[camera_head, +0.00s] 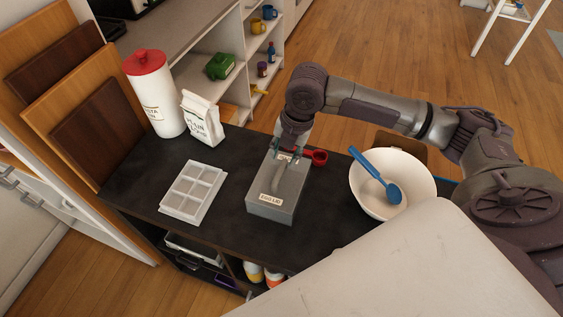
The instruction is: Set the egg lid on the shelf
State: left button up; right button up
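The egg lid (290,196) is a grey block with a raised handle on top and a label reading "EGG LID" on its near side. It rests on the dark worktop (235,235). My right gripper (290,156) points down over the far end of the lid, close to the handle. Its fingers look spread apart, with nothing visible held between them; whether they touch the lid is unclear. A white shelf unit (245,20) with several compartments stands behind the worktop. My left gripper is out of view.
A white divided tray (193,190) lies left of the lid. A white bowl (415,175) with a blue spoon (375,175) stands right. A red-lidded canister (155,100) and flour bag (203,120) stand at the back left. A red object (319,157) lies behind the lid.

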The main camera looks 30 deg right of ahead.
notch_tip(320, 180, up, 6)
jog(key=s, duration=0.1)
jog(key=shift+d+r, duration=0.2)
jog(key=shift+d, duration=0.2)
